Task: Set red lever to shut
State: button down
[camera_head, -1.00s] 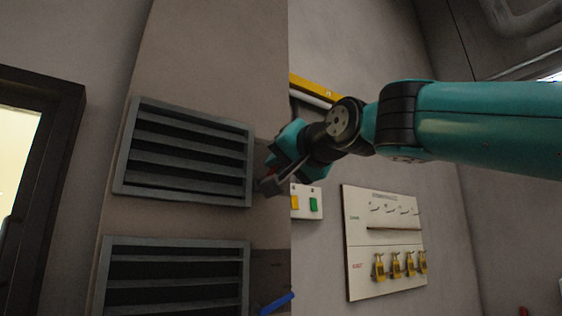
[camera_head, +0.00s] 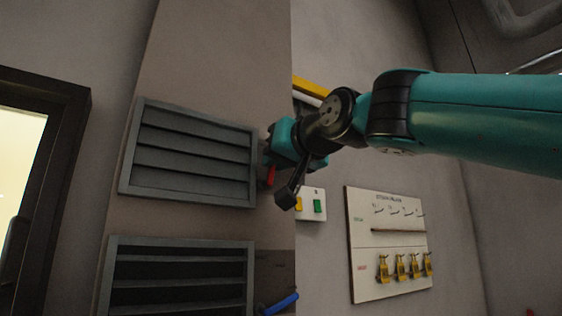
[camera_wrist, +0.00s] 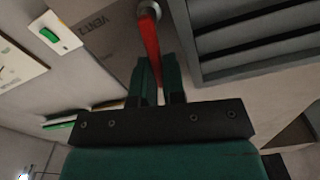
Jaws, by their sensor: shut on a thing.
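The red lever (camera_wrist: 151,40) runs from a round grey pivot at the top of the wrist view down between the fingers of my gripper (camera_wrist: 159,80). My gripper is shut on its free end. In the head view a short part of the red lever (camera_head: 271,177) shows below my gripper (camera_head: 280,180), just right of the upper vent; the rest is hidden by the gripper. The upper vent (camera_head: 190,153) has grey slats that lie nearly flat, with narrow gaps. Lettering reading "VENT" stands beside the lever in the wrist view.
A lower vent (camera_head: 178,282) with open dark gaps and a blue lever (camera_head: 281,303) sit below. A button box (camera_head: 308,204) and a white panel with yellow padlocks (camera_head: 390,245) are on the wall to the right. A door frame (camera_head: 60,170) stands at left.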

jog(key=shift+s+a+n, duration=0.2)
jog(key=shift+a+n, duration=0.2)
jog(key=shift+n, duration=0.7)
jog(key=c, duration=1.2)
grip_release()
jog(key=shift+s, duration=0.1)
jog(key=b+v, duration=0.8)
jog(key=v, duration=0.9)
jog(key=shift+d, duration=0.2)
